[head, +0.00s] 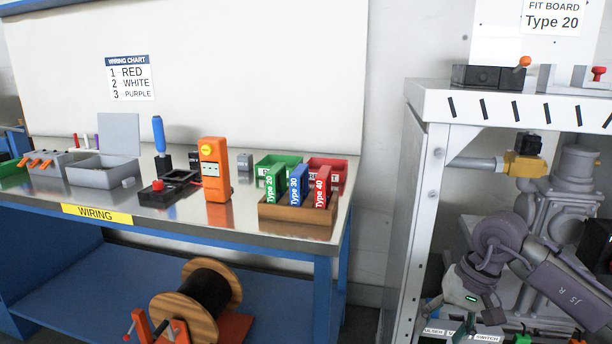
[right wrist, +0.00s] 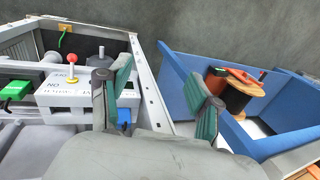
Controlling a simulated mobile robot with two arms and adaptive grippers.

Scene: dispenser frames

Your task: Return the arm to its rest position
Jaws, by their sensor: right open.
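My right arm comes in at the lower right of the head view, in front of the white-framed rack (head: 417,210). My right gripper (head: 466,326) points down at the bottom edge there, and its tips are partly cut off. In the right wrist view my right gripper (right wrist: 162,95) has its two green-padded fingers wide apart with nothing between them. My left gripper is in neither view.
The wiring bench (head: 335,225) stands left of the rack, carrying bins, an orange tester (head: 214,170) and a wooden holder (head: 297,217) of labelled dispensers. A cable spool (head: 195,300) is below. A floor gap separates rack and bench. A red-knobbed box (right wrist: 75,92) is near my right gripper.

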